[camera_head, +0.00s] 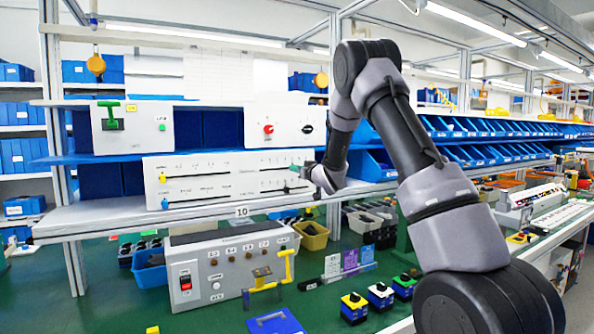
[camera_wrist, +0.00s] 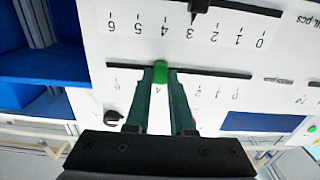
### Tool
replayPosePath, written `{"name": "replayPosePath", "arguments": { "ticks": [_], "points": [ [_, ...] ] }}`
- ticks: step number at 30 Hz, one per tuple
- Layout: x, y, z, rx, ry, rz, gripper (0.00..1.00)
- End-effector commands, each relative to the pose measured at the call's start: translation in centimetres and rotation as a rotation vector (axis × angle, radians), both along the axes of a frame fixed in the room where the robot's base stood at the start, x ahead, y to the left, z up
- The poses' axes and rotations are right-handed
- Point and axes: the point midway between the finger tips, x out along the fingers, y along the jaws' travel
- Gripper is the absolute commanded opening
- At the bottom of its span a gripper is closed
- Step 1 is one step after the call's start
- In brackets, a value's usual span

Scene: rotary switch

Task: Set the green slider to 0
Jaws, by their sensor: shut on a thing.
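The green slider (camera_wrist: 161,68) sits on a dark horizontal track on the white panel in the wrist view. My gripper (camera_wrist: 160,78) has its two green fingers closed on either side of it. A small digit that looks like 4 shows between the fingers, just by the slider. The scale numbers are small and partly hidden by the fingers. In the head view my gripper (camera_head: 303,171) is at the right part of the long white slider panel (camera_head: 225,172), and the slider is too small and covered to read there.
Another track with a black slider (camera_wrist: 197,6) lies close by in the wrist view. A black knob (camera_wrist: 113,116) is on the panel at the left. In the head view, yellow and blue sliders are at the panel's left, and a grey control box (camera_head: 222,270) stands on the table below.

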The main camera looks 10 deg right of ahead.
Motion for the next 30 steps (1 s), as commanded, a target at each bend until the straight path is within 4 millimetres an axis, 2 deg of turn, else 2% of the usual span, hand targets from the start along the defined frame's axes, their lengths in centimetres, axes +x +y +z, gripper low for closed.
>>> {"name": "replayPosePath", "arguments": {
  "ticks": [23,26,30],
  "points": [
    [0.0,0.1,0.0,0.000,0.000,0.000,0.00],
    [-0.3,1.2,0.0,0.001,-0.001,0.002,0.00],
    [-1.5,4.6,0.0,0.003,0.002,0.005,0.00]
  ]
}}
